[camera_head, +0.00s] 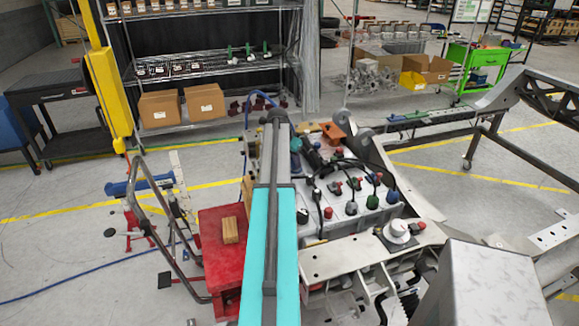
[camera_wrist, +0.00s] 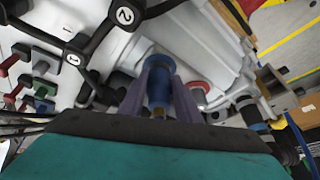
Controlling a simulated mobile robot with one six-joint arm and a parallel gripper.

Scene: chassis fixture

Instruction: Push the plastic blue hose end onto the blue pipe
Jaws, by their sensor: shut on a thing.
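In the wrist view my gripper (camera_wrist: 162,92) has its two grey-purple fingers closed on the sides of a blue cylindrical piece, which looks like the blue hose end (camera_wrist: 158,90). A brass-coloured bit shows at its near end. Its far end, a wider blue rim, lies close to the pale grey casting; I cannot tell whether it touches. The blue pipe is not clearly told apart from the hose end here. In the head view my teal arm covers the gripper and the work spot. A blue hose loop (camera_head: 262,94) shows beyond the arm.
A red-ringed round fitting (camera_wrist: 198,92) sits just right of the fingers. Black cables marked 1 and 2 (camera_wrist: 98,38) cross at left. Colored plugs (camera_head: 352,207) stand on the casting right of my arm. A red stand with a wooden block (camera_head: 231,230) is at left.

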